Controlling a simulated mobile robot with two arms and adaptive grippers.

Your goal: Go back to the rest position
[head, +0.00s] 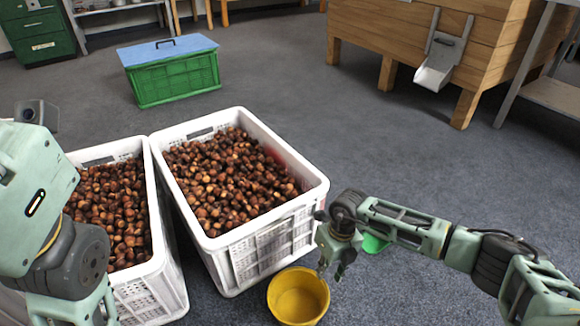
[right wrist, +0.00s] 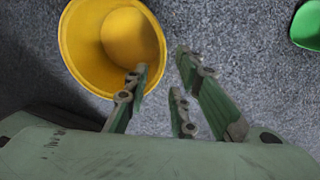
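My right gripper (head: 335,268) hangs at the end of my right arm, just right of a yellow bucket (head: 298,297) on the floor. In the right wrist view its fingers (right wrist: 160,95) stand apart with nothing between them. The yellow bucket (right wrist: 75,40) shows there at the upper left, its inside looking empty, and one finger overlaps its rim in the picture. I cannot tell whether they touch. My left arm comes in at the left edge of the head view; its gripper is out of sight.
Two white crates (head: 262,240) (head: 143,284) full of chestnuts stand left of the bucket. A green bin with a blue lid (head: 172,78) stands behind. A wooden hopper (head: 478,45) is at the back right. A green object (head: 375,243) is partly behind my right arm. Floor between is clear.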

